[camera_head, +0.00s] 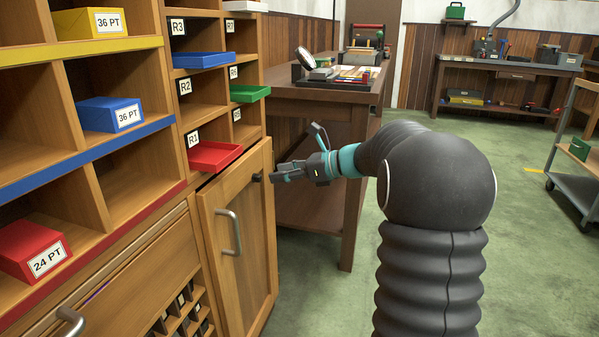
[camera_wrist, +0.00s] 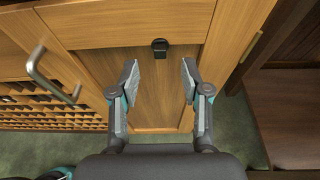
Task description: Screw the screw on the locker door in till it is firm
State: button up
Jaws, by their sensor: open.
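The wooden locker door (camera_head: 236,245) stands at the lower right of the shelf unit, with a metal handle (camera_head: 229,232). A small black screw (camera_head: 257,178) sits near the door's upper right edge. In the wrist view the screw (camera_wrist: 160,47) is a dark knob on the door's top rail, just beyond the fingertips and centred between them. My gripper (camera_head: 288,172) is in front of the door, right of the screw. In the wrist view my gripper (camera_wrist: 160,72) is open, with its two fingers well apart and nothing between them. Contact with the screw is not visible.
A red tray (camera_head: 214,156) juts out above the door, with blue (camera_head: 204,60) and green (camera_head: 249,93) trays higher up. A wooden workbench (camera_head: 345,95) stands close behind my gripper. A cart (camera_head: 575,185) is at the right. Green floor is free between.

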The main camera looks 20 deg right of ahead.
aim_at(259, 176)
jog(key=shift+x, duration=2.85)
grip_shut()
